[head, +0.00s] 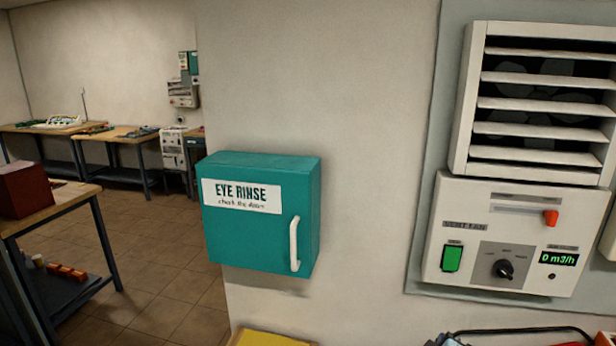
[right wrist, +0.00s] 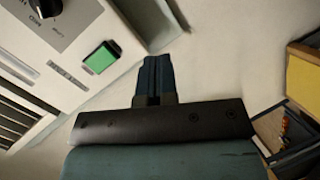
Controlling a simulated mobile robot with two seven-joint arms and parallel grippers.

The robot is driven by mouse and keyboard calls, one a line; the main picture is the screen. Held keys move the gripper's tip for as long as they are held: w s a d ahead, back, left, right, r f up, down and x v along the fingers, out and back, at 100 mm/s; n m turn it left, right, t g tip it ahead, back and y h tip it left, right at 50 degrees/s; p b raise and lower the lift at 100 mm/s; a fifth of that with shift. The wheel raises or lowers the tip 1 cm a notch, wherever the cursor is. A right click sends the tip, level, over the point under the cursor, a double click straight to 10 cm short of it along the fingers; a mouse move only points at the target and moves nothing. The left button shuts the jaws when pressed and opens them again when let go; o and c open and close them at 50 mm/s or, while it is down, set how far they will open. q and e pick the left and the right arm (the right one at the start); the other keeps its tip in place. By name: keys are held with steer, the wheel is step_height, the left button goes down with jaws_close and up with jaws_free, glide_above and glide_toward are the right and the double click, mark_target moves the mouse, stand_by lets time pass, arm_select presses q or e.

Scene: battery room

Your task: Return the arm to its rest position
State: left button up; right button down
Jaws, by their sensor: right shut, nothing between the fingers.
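My right gripper (right wrist: 155,75) shows in the right wrist view with its two dark fingers together and nothing between them. It is in front of the pale wall, beside the vent fan control panel (right wrist: 125,45), and looks apart from it. The panel's green button (right wrist: 101,57) and black knob (right wrist: 45,8) are to the left of the fingers. In the head view the same panel (head: 470,220) is at the right, with a green button (head: 451,258), a dark knob (head: 503,268), a red slider (head: 551,217) and a display reading 0 m3/h. Neither gripper shows in the head view.
A louvred vent (head: 540,105) is above the panel. A teal eye rinse cabinet (head: 262,220) juts from the wall, left of the panel. A yellow thing (head: 270,339) and cables are at the bottom edge. Workbenches (head: 125,132) stand at the back left, with open floor before them.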

steer(key=s+a+f+m+g+y+p, duration=0.1)
steer(key=s+a+f+m+y, duration=0.2)
steer(key=s+f, duration=0.6)
steer(key=s+a+f+m+g+y, duration=0.1)
steer(key=s+a+f+m+y, duration=0.2)
steer(key=s, duration=1.3)
step_height(320, 180, down, 7)
steer(key=a+y, duration=0.3)
steer(key=shift+s+g+p, duration=0.3)
steer(key=shift+p, duration=0.05)
steer(key=shift+r, duration=0.1)
